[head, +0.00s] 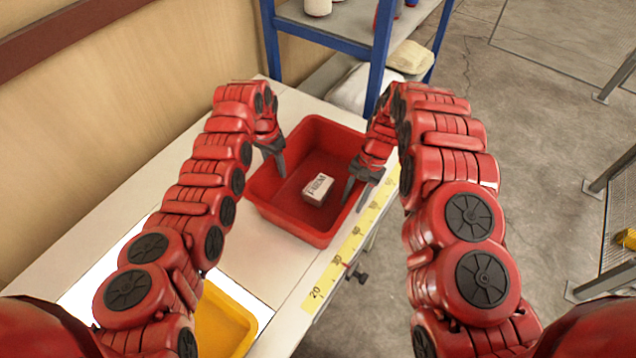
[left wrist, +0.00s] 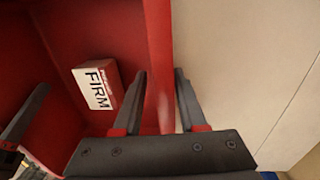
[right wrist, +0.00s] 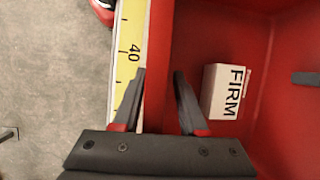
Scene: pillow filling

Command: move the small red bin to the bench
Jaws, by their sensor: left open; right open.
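The small red bin (head: 292,226) stands on the white bench (head: 130,205), with a small box marked FIRM (head: 318,189) inside it. My left gripper (head: 277,160) is at the bin's left wall. In the left wrist view its open fingers (left wrist: 158,85) stand on both sides of that wall. My right gripper (head: 356,190) is at the bin's right wall. In the right wrist view its open fingers (right wrist: 160,85) stand on both sides of that wall. Neither gripper is closed on the wall.
A yellow measuring strip (head: 340,262) runs along the bench's right edge. A yellow tray (head: 222,322) lies at the near end of the bench. A blue-framed shelf (head: 378,62) stands behind the bin. Bare floor (head: 535,130) lies to the right.

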